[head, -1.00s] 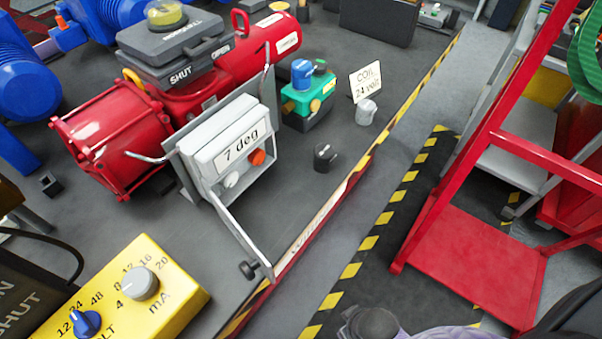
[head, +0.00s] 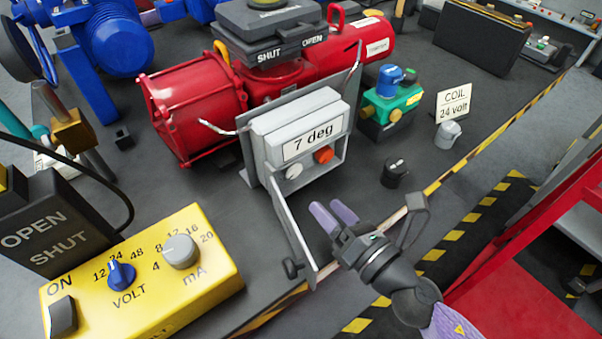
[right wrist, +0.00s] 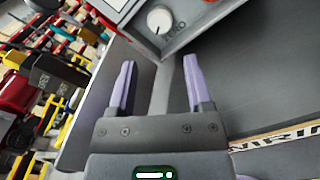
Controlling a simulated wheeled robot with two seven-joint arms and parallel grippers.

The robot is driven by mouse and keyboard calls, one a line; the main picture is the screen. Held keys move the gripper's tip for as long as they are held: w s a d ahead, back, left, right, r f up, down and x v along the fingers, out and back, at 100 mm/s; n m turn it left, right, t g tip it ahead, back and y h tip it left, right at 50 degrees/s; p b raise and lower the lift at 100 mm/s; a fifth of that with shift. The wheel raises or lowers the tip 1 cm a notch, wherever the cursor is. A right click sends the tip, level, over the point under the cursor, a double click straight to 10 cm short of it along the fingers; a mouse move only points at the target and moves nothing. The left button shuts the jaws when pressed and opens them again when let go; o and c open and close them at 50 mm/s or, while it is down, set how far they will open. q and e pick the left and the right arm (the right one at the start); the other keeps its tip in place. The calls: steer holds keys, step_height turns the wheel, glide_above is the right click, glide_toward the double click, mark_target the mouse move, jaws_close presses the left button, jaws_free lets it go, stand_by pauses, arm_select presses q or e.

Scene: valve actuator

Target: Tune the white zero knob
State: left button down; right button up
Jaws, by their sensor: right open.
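The white zero knob (head: 293,171) sits on the lower front of the grey positioner box (head: 305,128), below its "7 deg" label. An orange knob (head: 323,155) is to its right. In the right wrist view the white knob (right wrist: 159,19) shows at the top, beyond the fingers, beside lettering that reads partly "ZERO". My right gripper (head: 332,213) is open and empty, below and right of the white knob, apart from it. Its two purple fingers also show in the right wrist view (right wrist: 158,88). My left gripper is not in view.
The box's open cover (head: 292,225) hangs forward, close to my right gripper. A black knob (head: 394,173) stands on the table to the right. A yellow box (head: 215,270) with dials is at front left. A red actuator (head: 200,120) stands behind.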

mark_target(295, 173)
steer(key=x, duration=0.8)
steer(key=shift+w+a+p, duration=0.15)
steer(key=shift+w+p, duration=0.1)
steer(key=shift+p, duration=0.05)
jaws_close()
